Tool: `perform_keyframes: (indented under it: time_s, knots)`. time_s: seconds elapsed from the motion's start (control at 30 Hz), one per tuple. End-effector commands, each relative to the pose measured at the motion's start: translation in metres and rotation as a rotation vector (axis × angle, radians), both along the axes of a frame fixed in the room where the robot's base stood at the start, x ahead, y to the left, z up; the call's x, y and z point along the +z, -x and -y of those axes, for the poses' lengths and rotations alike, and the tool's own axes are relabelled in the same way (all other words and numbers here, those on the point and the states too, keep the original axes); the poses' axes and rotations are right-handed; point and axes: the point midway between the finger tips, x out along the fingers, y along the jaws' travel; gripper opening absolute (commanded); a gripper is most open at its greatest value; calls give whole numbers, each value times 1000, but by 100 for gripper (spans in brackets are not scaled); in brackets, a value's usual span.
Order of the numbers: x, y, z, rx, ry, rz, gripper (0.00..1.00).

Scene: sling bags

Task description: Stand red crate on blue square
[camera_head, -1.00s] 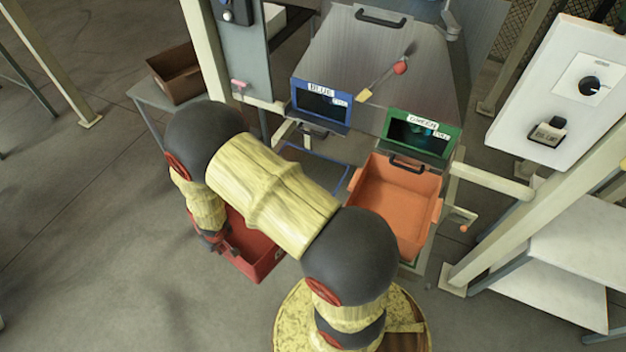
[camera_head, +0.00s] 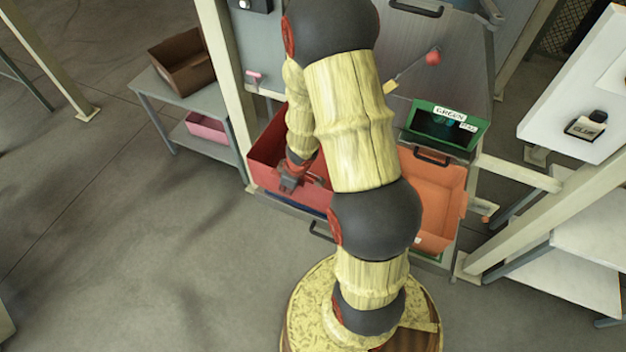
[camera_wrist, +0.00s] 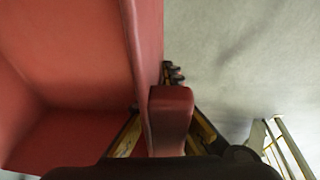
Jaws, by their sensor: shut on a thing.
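The red crate (camera_head: 268,158) is at the left of the machine's front, its near wall facing me. My gripper (camera_head: 288,182) is shut on its near rim, and my arm covers the crate's right part. In the wrist view the red crate (camera_wrist: 70,75) fills the left half, with its wall and red handle (camera_wrist: 171,115) between my fingers. A blue strip, likely the blue square's edge (camera_head: 290,206), shows just below the crate's near side. The rest of the square is hidden. I cannot tell whether the crate touches the surface.
An orange crate (camera_head: 442,195) stands to the right under the green-framed opening (camera_head: 446,125). A side table (camera_head: 190,105) at left holds a brown box (camera_head: 181,62), with a pink bin (camera_head: 206,128) below. A cream post (camera_head: 222,70) stands close to the red crate's left.

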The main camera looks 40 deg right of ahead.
Motion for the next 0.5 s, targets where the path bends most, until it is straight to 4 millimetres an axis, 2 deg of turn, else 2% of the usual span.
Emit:
perform_keyframes:
  time_s: [0.5]
  knots:
    - [-89,0,0,2,0,1,0]
